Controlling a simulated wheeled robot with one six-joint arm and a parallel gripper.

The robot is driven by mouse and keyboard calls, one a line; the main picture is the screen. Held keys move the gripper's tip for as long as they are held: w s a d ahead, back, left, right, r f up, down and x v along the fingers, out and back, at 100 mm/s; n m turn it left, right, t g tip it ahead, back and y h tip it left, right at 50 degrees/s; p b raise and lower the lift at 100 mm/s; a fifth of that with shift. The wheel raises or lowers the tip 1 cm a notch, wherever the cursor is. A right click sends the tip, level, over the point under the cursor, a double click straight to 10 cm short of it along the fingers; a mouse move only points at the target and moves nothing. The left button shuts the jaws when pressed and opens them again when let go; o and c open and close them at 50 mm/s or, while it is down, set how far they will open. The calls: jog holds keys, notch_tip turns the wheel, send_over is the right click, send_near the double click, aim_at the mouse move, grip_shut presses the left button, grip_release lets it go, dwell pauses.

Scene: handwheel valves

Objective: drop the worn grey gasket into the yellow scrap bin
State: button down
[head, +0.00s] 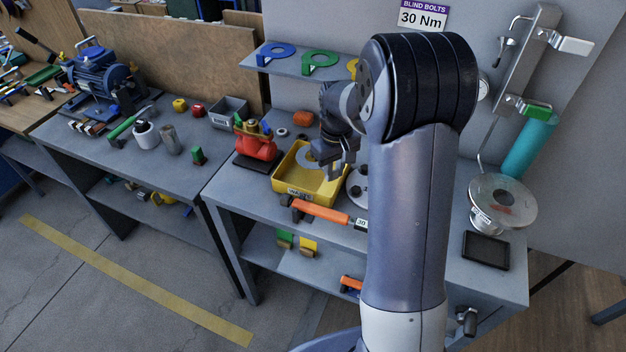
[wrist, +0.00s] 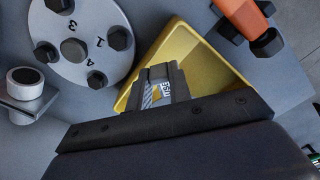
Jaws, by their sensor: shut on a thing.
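The yellow scrap bin (head: 325,190) stands on the bench in the middle of the head view, with a label on its front. It also shows in the wrist view (wrist: 205,62), behind the jaws. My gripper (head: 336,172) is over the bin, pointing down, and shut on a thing. A grey ring (head: 306,158), which looks like the worn gasket, shows at the jaws' left side, above the bin. In the wrist view my gripper (wrist: 158,85) has a small striped, lettered patch between its jaws. Most of the gasket is hidden there.
An orange-handled wrench (head: 322,211) lies in front of the bin. A red valve (head: 257,143) stands to its left. A round flange with numbered bolts (wrist: 85,55) is beside the bin. Blue and green gaskets (head: 320,61) are on the shelf behind.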

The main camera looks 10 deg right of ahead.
jog(key=shift+f, duration=0.1)
jog(key=c, duration=1.2)
grip_release()
notch_tip(320, 180, up, 11)
jog(key=shift+f, duration=0.2)
notch_tip(320, 180, down, 10)
jog(key=shift+r+p, duration=0.1)
jog(key=shift+p, duration=0.4)
jog(key=shift+r+p, duration=1.6)
jog(key=shift+r, duration=0.7)
